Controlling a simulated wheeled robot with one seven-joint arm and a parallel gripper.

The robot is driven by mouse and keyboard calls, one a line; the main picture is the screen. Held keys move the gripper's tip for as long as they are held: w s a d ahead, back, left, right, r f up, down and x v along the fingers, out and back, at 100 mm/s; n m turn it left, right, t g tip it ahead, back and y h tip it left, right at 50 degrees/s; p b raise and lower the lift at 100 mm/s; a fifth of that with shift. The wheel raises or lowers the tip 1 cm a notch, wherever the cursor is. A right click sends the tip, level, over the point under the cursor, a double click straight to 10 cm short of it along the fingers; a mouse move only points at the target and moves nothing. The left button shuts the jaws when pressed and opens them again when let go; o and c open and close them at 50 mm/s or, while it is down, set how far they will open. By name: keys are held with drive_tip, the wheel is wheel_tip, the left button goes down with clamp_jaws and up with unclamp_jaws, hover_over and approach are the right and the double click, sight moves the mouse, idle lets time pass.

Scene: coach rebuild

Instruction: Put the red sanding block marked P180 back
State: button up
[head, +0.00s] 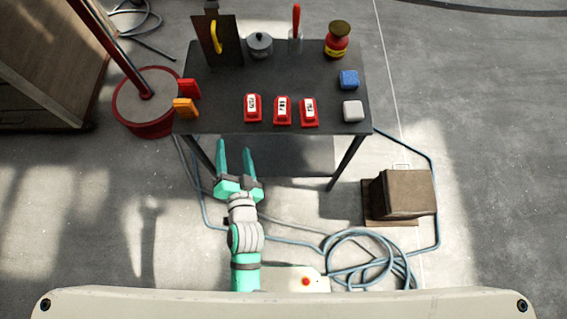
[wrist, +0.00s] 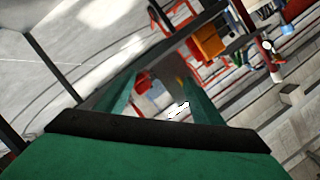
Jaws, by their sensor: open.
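Three red sanding blocks with white labels stand in a row near the front of the dark table: a left one (head: 252,107), a middle one (head: 282,110) and a right one (head: 309,112). Their labels are too small to read, so I cannot tell which is P180. My gripper (head: 234,147) is open and empty, just short of the table's front edge, left of and nearer than the blocks. In the wrist view its green fingers (wrist: 160,85) stand apart, with the tilted scene beyond; I cannot pick out the blocks there.
The dark table (head: 215,122) also bears a blue block (head: 349,79), a pale block (head: 353,111), a grey pot (head: 260,45) and a red-yellow jar (head: 337,40). Red and orange pieces (head: 185,107) sit at its left edge. A brown box (head: 405,193) and coiled hose (head: 365,258) lie on the floor.

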drive_tip(key=s+d+r+n+h, duration=0.1)
drive_tip(key=s+d+n, duration=0.2)
drive_tip(key=s+d, duration=0.4)
drive_tip(key=s+d+r+n+h, duration=0.2)
drive_tip(key=s+d, duration=0.5)
drive_tip(key=s, duration=0.7)
drive_tip(key=shift+s+d+n+h, duration=0.2)
drive_tip(key=shift+d+n+h, duration=0.1)
drive_tip(key=shift+n, duration=0.5)
drive_tip(key=shift+w+a, duration=0.1)
drive_tip(key=shift+w, duration=0.05)
